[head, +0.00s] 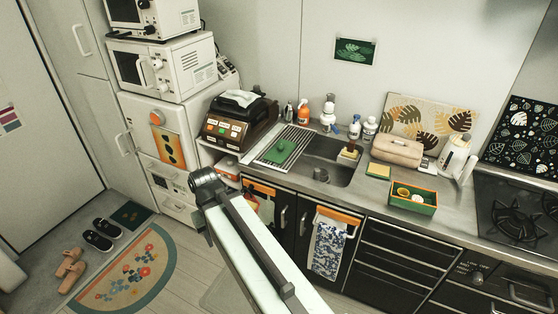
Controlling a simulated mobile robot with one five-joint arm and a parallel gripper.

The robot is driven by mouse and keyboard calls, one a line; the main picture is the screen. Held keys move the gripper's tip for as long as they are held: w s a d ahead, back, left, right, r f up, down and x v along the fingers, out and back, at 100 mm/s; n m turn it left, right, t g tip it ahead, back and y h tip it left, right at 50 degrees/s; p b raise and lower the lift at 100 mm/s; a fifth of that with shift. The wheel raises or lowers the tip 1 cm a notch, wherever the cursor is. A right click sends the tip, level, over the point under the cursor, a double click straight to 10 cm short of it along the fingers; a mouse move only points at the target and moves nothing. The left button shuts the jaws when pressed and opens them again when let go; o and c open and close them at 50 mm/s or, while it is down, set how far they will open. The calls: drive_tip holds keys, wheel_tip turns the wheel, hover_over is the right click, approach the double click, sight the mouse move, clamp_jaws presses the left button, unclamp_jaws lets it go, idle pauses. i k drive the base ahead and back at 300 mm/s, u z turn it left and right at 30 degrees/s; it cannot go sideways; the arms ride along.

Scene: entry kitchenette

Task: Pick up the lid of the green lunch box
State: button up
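A green lid (281,150) with a small knob lies flat on the striped draining rack (262,158), left of the sink. The green lunch box (427,208) stands open on the counter right of the sink. It has an orange inner edge and holds round yellow and pale things. My arm reaches up from the bottom of the view and ends at a dark joint in front of the counter, left of and below the lid. My gripper cannot be made out, and nothing of mine touches the lid.
The sink (326,174) lies between rack and box. Behind are bottles (303,113), a sponge (349,153) and a tan bread-like case (397,150). A dark appliance (236,118) stands left of the rack, a stove (518,210) at right.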

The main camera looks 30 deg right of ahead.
sight(281, 149)
drive_tip(key=z, duration=0.15)
drive_tip(key=i, duration=0.9)
drive_tip(key=u, duration=0.05)
